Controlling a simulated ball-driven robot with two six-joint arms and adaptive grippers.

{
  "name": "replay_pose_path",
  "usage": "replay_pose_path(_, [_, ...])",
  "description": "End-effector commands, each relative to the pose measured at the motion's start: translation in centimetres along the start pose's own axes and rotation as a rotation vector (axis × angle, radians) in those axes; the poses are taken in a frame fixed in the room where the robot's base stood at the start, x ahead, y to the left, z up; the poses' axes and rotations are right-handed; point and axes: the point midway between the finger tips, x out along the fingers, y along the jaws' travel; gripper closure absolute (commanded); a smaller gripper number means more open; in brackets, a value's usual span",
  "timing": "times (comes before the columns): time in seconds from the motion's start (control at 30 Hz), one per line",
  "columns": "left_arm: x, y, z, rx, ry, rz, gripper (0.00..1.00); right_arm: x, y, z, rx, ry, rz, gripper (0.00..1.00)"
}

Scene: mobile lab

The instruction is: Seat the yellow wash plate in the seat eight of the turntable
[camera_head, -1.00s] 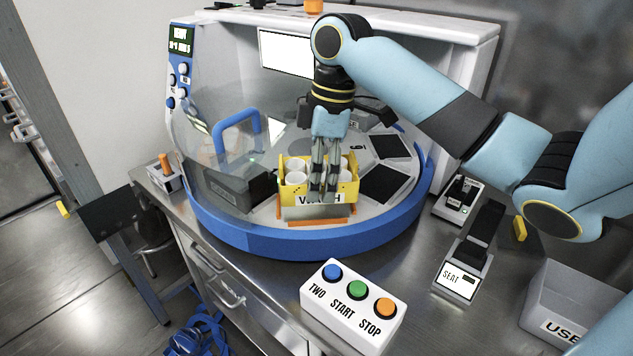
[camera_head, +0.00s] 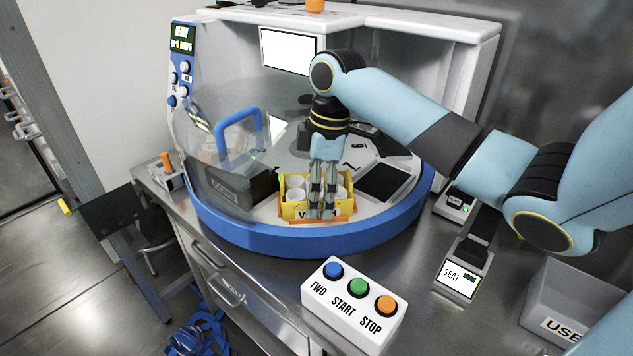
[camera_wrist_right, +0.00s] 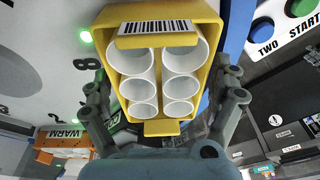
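The yellow wash plate (camera_head: 294,208) holds several white cups and sits at the front of the turntable (camera_head: 220,228), inside the opened clear cover. In the right wrist view the plate (camera_wrist_right: 215,60) shows a barcode label and white cups between my fingers. My right gripper (camera_head: 322,214) points down and is shut on the plate. A digit 8 (camera_wrist_right: 82,63) is printed on the disc beside the plate. An orange edge (camera_head: 345,219) shows low at the plate; whether the plate rests fully in the seat is hidden. My left gripper is not in view.
The clear cover with its blue handle (camera_head: 238,127) stands left of my gripper. A dark block (camera_head: 235,186) is left of the plate, and a dark empty seat (camera_head: 384,183) is right. A button box (camera_head: 352,305), a seat display (camera_head: 460,279) and a grey bin (camera_head: 575,300) stand in front.

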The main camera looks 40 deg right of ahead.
Motion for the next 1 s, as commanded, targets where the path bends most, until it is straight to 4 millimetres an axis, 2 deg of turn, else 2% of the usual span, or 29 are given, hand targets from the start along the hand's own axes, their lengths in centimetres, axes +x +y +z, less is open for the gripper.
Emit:
replay_pose_path(0.37, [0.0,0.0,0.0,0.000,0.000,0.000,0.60,-0.6,0.1,-0.1,-0.001,0.001,0.003,0.00])
replay_pose_path(0.47, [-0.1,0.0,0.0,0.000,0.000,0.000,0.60,-2.1,0.1,-0.1,-0.002,0.001,0.004,0.00])
replay_pose_path(0.8, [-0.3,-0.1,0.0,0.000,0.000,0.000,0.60,-9.6,0.1,0.0,-0.002,0.001,0.005,0.00])
replay_pose_path(1.0, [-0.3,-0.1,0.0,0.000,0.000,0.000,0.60,-11.9,0.1,-0.1,-0.001,0.001,0.001,0.00])
